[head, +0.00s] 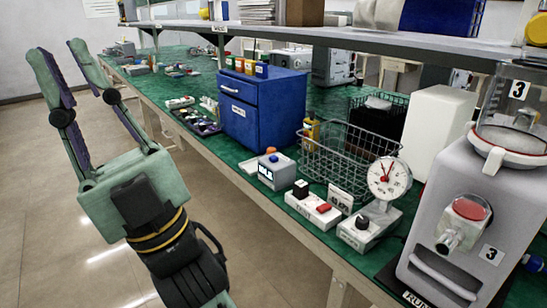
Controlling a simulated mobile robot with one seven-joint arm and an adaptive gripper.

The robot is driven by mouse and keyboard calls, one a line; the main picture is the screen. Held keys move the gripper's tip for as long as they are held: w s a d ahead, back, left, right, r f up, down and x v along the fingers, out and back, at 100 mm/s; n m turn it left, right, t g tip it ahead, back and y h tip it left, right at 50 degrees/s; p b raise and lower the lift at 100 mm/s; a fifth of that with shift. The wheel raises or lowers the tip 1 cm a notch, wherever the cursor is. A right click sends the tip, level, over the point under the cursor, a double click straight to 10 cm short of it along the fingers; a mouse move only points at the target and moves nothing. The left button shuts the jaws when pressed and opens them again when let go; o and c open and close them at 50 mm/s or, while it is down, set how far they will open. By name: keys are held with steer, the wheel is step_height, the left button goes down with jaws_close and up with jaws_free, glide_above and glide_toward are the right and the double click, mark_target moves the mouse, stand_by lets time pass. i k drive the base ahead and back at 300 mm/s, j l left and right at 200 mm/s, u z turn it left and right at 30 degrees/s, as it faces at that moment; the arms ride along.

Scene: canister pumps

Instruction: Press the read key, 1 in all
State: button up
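My gripper (57,47) is at the left over the floor, fingers pointing up in the picture. The fingers stand apart with nothing between them, well clear of the bench. No key that I can read as "read" shows.
A dial gauge (389,178) on a grey base and a large grey canister pump (425,220) marked 3 stand to the right. A wire basket (335,158) and blue drawer cabinet (261,113) stand behind. A shelf (370,42) overhangs the green bench. The floor (235,215) in front is clear.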

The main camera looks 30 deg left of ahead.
mark_target(274, 158)
steer(key=i+j+u, duration=0.25)
steer(key=j, duration=0.3)
steer(key=i+j+u, duration=0.25)
steer(key=j, duration=0.3)
steer(key=i+j+u, duration=0.25)
steer(key=j, duration=0.25)
steer(key=i+j+u, duration=0.25)
steer(key=i+j, duration=0.15)
